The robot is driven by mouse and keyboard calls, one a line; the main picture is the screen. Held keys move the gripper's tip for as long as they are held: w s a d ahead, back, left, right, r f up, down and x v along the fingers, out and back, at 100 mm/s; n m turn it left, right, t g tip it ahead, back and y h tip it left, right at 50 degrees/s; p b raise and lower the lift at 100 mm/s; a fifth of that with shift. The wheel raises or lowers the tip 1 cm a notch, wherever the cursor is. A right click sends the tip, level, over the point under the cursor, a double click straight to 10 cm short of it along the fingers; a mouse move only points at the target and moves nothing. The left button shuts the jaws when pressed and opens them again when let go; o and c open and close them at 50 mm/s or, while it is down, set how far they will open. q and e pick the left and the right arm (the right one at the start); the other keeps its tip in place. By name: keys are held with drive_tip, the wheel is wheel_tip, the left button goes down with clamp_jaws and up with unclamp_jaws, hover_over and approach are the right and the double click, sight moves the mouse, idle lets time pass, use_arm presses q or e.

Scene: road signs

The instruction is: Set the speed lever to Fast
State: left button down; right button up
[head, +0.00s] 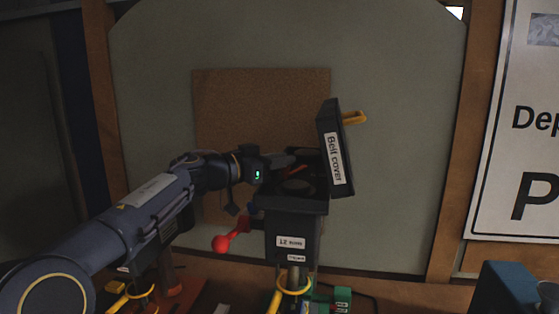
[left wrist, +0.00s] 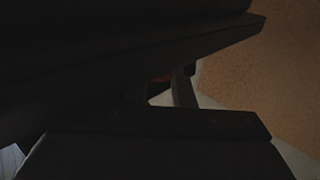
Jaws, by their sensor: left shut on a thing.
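A dark machine head (head: 291,228) with a "12 speed" label stands in the middle of the head view. Its lid, marked "Belt cover" (head: 335,160), is tipped up at the right with a yellow handle. A lever with a red ball end (head: 222,243) sticks out from the head's left side. My left gripper (head: 302,158) is at the open top of the head, beside the raised cover. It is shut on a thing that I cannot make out. A reddish strip (head: 298,170) shows by the fingers. The left wrist view is mostly dark. My right gripper is out of view.
A brown board (head: 255,100) is on the pale panel behind. A white sign (head: 520,180) stands at the right and a blue block (head: 512,285) at the lower right. A green box (head: 342,298) sits below the machine head.

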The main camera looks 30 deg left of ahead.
use_arm(q)
drive_tip(key=shift+s+d+r+n+y+p, duration=0.1)
drive_tip(key=shift+d+r+n+y+p, duration=0.25)
drive_tip(key=shift+p, duration=0.25)
drive_tip(key=shift+d+f+n+t+y+p, duration=0.2)
drive_tip(key=shift+d+n+t+y+p, duration=0.1)
drive_tip(key=shift+t+y, duration=0.15)
drive_tip(key=shift+f, duration=0.15)
drive_tip(key=c, duration=1.2)
unclamp_jaws()
drive_tip(key=shift+c, duration=0.2)
drive_tip(key=shift+a, duration=0.1)
drive_tip(key=v, duration=0.7)
drive_tip(key=shift+s+b, duration=0.4)
drive_tip(key=shift+b, duration=0.05)
drive_tip(key=shift+c, duration=0.4)
